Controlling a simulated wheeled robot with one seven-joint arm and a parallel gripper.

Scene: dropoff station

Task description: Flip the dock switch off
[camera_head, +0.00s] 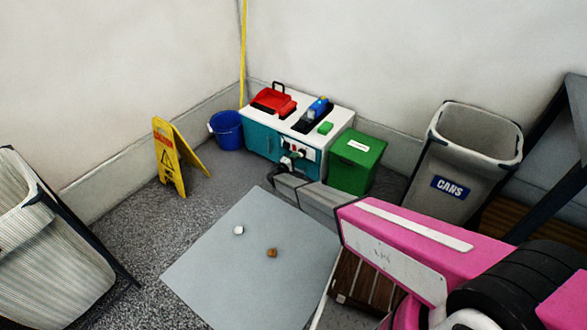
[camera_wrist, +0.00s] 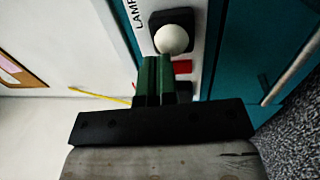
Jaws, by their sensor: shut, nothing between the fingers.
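The dock station is a white-topped teal cabinet (camera_head: 262,141) against the back wall, with a white control panel (camera_head: 308,155) on its front. In the wrist view the panel carries a round white knob (camera_wrist: 172,38) on a black base, beside lettering that reads "LAMP". A small red part (camera_wrist: 182,67) and a dark part (camera_wrist: 184,88) sit on the panel close to my fingers. I cannot tell which part is the dock switch or its position. My gripper (camera_wrist: 155,62) is shut and empty, its green fingertips right at the panel near the knob and red part. Contact is unclear.
A green bin (camera_head: 357,162) stands just right of the cabinet, and a grey CANS bin (camera_head: 465,160) farther right. A blue bucket (camera_head: 227,130) and yellow floor sign (camera_head: 176,158) stand left. A grey mat (camera_head: 225,270) holds two small lumps.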

